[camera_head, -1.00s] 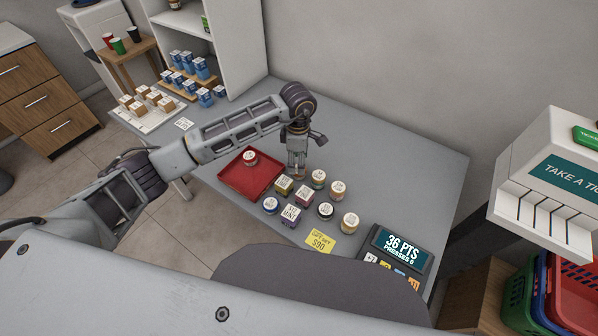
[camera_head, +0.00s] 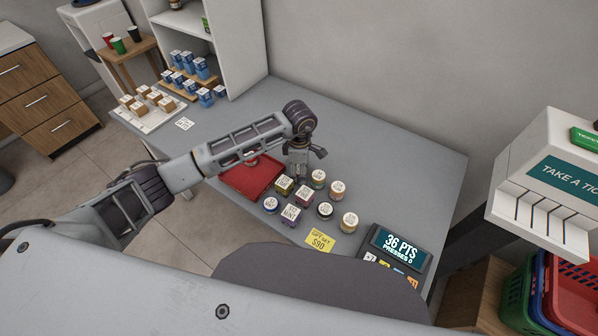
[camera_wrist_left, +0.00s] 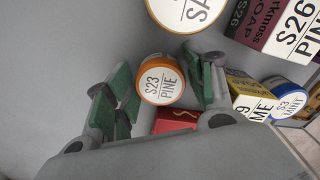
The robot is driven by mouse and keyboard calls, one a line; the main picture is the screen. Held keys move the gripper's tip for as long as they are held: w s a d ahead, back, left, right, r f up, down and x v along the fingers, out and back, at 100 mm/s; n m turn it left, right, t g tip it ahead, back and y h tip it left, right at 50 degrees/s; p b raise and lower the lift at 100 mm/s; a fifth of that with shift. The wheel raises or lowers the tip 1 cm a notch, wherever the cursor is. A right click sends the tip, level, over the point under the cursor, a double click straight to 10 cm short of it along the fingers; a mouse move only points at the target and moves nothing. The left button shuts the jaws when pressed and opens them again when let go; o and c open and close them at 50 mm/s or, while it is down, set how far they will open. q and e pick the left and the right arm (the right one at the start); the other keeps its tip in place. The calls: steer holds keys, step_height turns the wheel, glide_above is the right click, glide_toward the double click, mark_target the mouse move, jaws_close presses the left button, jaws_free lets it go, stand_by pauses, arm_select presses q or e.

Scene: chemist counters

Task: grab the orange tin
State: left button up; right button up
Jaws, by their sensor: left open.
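The orange tin (camera_wrist_left: 161,79) is a small round tin with a white lid marked $23 PINE, seen from above in the left wrist view. It stands between the two green-padded fingers of my left gripper (camera_wrist_left: 163,82). The fingers are open, with a visible gap to the tin at least on the left side. In the head view my left gripper (camera_head: 298,172) points down at the counter behind the group of tins and boxes, and it hides the orange tin there. My right gripper is not in view.
Several tins and boxes stand close by, including a yellow box (camera_wrist_left: 250,98), a purple box (camera_wrist_left: 278,30) and a larger white-lidded tin (camera_wrist_left: 186,10). A red tray (camera_head: 249,184) lies left of the gripper. The counter (camera_head: 400,165) is clear to the right.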

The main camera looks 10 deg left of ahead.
arm_select(q)
steer(key=c, duration=0.8)
steer(key=shift+r, duration=0.15)
steer(key=shift+w+r, duration=0.1)
steer(key=shift+r, duration=0.5)
step_height(320, 180, up, 3)
steer(key=shift+r, duration=0.15)
step_height(320, 180, up, 4)
steer(key=shift+r+b, duration=0.1)
steer(key=shift+b, duration=0.3)
steer(key=shift+r, duration=0.55)
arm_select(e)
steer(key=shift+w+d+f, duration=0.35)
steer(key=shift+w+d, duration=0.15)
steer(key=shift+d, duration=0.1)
